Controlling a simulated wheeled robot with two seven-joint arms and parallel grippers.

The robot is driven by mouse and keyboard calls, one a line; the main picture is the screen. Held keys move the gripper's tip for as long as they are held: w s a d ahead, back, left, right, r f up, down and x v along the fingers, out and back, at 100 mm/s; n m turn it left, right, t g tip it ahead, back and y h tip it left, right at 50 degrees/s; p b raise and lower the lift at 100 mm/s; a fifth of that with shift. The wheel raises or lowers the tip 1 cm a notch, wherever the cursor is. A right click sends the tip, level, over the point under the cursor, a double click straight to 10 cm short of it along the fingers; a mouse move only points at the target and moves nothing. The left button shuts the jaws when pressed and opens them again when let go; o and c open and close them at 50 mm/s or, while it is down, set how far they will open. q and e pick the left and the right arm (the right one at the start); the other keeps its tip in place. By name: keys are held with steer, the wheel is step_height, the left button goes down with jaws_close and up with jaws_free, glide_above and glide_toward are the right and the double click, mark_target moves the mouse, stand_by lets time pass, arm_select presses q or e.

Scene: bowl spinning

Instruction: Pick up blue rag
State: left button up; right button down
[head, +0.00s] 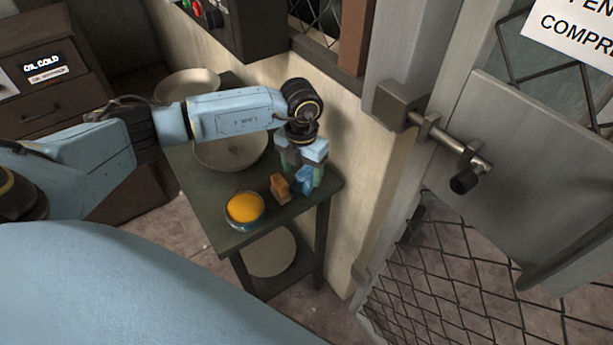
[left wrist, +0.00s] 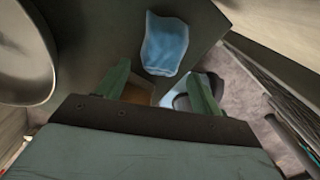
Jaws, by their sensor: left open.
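The blue rag (head: 304,180) lies crumpled on the dark table near its right end in the head view. My left gripper (head: 301,172) is right above or beside the rag, pointing down, and partly overlaps it in that view. In the left wrist view the rag (left wrist: 165,44) lies ahead of the two green fingers (left wrist: 160,88), which are spread apart with nothing between them touching both. I cannot tell how high the fingertips are above the table. My right gripper is in neither view.
An orange-brown block (head: 280,188) sits just left of the rag. A small bowl with yellow-orange contents (head: 245,208) stands near the front edge of the table (head: 204,208). A large pale bowl (head: 232,153) is farther back, partly behind my arm. A wall borders the right.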

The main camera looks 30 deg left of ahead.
mark_target(302, 177)
arm_select(q)
step_height(302, 177, down, 3)
steer(key=shift+r, duration=0.2)
steer(key=shift+f, duration=0.25)
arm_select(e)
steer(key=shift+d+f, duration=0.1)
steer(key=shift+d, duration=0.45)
arm_select(q)
steer(key=shift+c, duration=0.5)
steer(key=c, duration=1)
steer(key=shift+c, duration=0.2)
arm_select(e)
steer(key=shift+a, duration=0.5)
arm_select(q)
steer(key=shift+r, duration=0.15)
step_height(302, 177, up, 10)
steer(key=shift+f+p, duration=0.1)
steer(key=shift+p, duration=0.2)
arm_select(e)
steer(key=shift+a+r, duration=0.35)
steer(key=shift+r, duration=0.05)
